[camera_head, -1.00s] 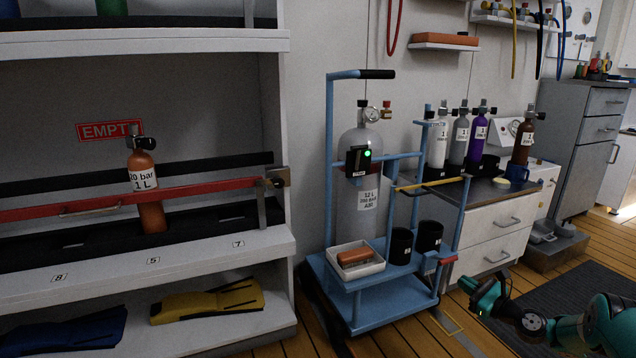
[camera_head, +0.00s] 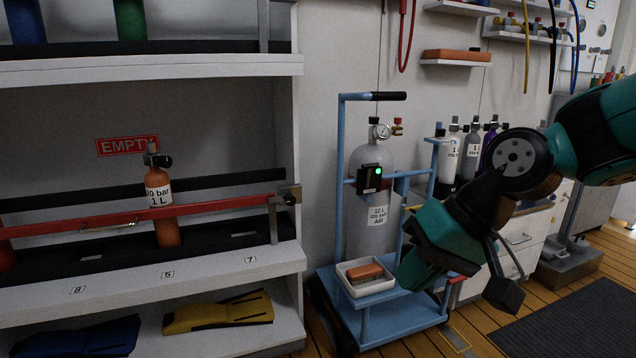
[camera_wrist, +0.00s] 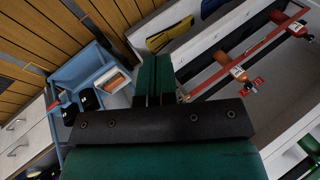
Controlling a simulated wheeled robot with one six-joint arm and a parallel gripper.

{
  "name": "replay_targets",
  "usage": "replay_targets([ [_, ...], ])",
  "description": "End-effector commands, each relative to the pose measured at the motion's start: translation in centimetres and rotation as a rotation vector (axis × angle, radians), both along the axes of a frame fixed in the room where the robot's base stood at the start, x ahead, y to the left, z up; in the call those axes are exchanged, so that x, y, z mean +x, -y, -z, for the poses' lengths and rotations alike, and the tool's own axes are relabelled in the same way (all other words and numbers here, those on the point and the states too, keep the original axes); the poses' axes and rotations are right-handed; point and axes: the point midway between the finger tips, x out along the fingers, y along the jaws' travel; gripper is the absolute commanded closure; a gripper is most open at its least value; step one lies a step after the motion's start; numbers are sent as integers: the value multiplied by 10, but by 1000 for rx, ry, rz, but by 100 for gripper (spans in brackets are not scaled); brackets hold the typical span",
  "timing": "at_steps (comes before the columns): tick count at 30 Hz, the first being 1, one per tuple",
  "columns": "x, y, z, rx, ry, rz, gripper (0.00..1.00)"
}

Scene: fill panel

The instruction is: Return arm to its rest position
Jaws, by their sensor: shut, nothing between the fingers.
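My green arm reaches in from the right in the head view, bent in front of the blue trolley (camera_head: 400,322). My gripper (camera_head: 412,278) hangs in front of the trolley's right side, pointing down and left. In the wrist view my gripper (camera_wrist: 154,75) shows two green fingers lying close together, with nothing between them. The fingertips point toward the gap between the trolley and the shelf. The arm hides the black cups and part of the counter in the head view.
A grey cylinder (camera_head: 369,215) and a white tray (camera_head: 366,286) with an orange item stand on the trolley. The white shelf (camera_head: 150,288) at left holds an orange cylinder (camera_head: 163,205) behind a red bar (camera_head: 115,222). A dark mat (camera_head: 580,320) lies on the open floor at right.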

Motion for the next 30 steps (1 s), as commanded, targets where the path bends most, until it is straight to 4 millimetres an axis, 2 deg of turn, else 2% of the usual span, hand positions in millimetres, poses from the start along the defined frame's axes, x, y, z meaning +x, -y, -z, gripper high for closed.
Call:
replay_targets([
  [1,-27,0,-5,-37,18,-68,100],
  [3,-57,4,-6,-85,36,-152,100],
  [11,-152,28,0,-222,78,-426,100],
  [12,-146,27,-21,-218,75,-414,100],
  [17,-145,27,-57,-215,73,-410,100],
  [23,-144,27,-117,-215,74,-408,100],
  [30,-144,27,-209,-214,74,-408,100],
])
